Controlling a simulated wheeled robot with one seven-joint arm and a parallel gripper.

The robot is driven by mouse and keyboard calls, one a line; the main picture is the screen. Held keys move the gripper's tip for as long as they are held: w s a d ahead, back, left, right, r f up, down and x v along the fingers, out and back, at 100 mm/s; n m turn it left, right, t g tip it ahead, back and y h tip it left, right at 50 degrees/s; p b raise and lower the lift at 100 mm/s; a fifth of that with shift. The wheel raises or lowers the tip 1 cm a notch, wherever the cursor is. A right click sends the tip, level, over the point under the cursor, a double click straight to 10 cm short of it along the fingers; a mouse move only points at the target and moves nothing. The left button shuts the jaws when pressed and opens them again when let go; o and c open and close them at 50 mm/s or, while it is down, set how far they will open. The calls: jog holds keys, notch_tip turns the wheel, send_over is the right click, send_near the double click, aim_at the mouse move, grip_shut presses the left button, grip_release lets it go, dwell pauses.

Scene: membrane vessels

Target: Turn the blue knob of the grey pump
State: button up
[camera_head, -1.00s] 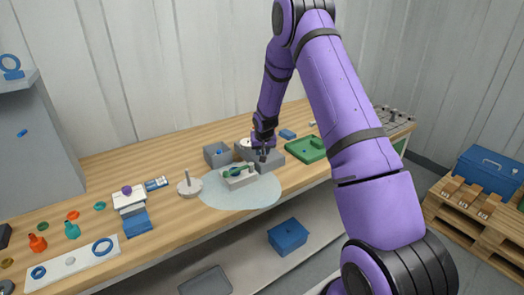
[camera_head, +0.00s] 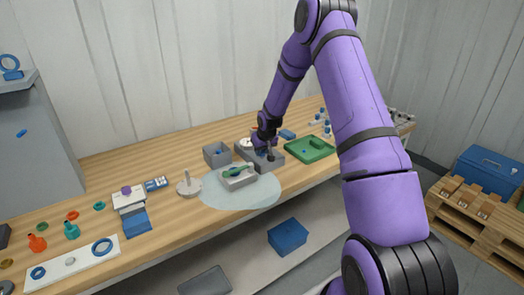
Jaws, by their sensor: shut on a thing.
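The grey pump (camera_head: 277,162) is a low grey block near the middle of the bench, with a pale round dial (camera_head: 246,142) at its left end and a dark upright post on top. My gripper (camera_head: 261,149) points down over the pump's top and is shut on its blue knob. The knob is mostly hidden by the fingers, with only a little blue showing there. How far it is turned cannot be made out.
A white block with a green part (camera_head: 238,178) stands in front on a pale round mat (camera_head: 222,200). Small bottles (camera_head: 322,122) stand at the back right.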

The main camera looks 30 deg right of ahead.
jog(key=o, duration=0.9)
jog(key=v, duration=1)
jog(key=shift+s+r, duration=0.2)
jog(key=shift+r, duration=0.1)
jog(key=shift+a, duration=0.1)
